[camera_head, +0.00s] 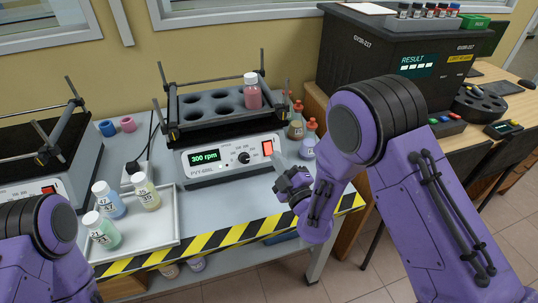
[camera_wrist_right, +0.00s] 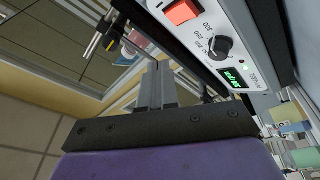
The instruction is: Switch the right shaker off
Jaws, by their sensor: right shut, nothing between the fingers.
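The right shaker (camera_head: 230,155) stands on the grey bench with a black rack on top. Its green display (camera_head: 205,157) reads 300 rpm. Its orange-red power switch (camera_head: 267,147) is at the right end of the front panel and looks lit. A bottle with reddish liquid (camera_head: 252,92) stands in the rack. My right gripper (camera_head: 280,168) is shut and empty, just in front of and below the switch. In the right wrist view the switch (camera_wrist_right: 182,11) and black knob (camera_wrist_right: 220,47) show beyond the shut fingers (camera_wrist_right: 157,85). My left arm shows at the lower left; its gripper is out of frame.
Another shaker (camera_head: 35,190) is at the left. A black analyser (camera_head: 385,55) stands at the back right.

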